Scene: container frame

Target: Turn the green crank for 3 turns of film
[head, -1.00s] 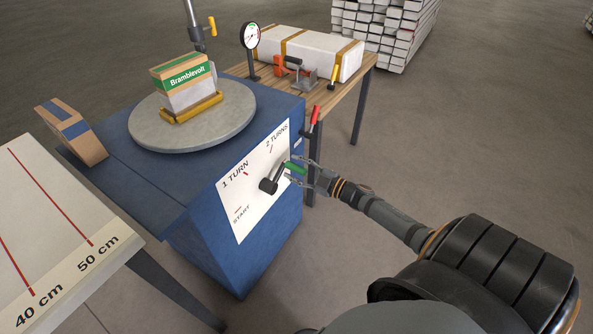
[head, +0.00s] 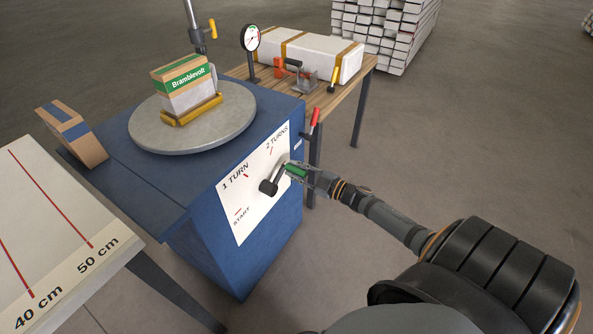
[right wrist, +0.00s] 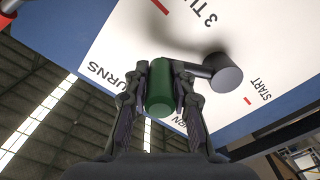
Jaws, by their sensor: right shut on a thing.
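The green crank handle (head: 296,171) sits on a dark crank arm on the white dial plate (head: 245,207) of the blue machine (head: 205,250). The plate shows START, 1 TURN and 2 TURNS; the right wrist view also shows part of a 3 TURNS mark. The crank arm points right and up from its hub (head: 268,187). My right gripper (head: 298,171) is shut on the green handle, with a finger on each side of it in the right wrist view (right wrist: 160,92). A Bramblevolt box (head: 188,88) stands on the grey turntable (head: 150,128). My left gripper is not in view.
A red-handled lever (head: 314,118) is on the machine's right edge. A wooden table (head: 345,84) behind holds a gauge (head: 251,42), a clamp and a wrapped white package (head: 320,57). A measuring table (head: 60,200) is at left. The floor at right is clear.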

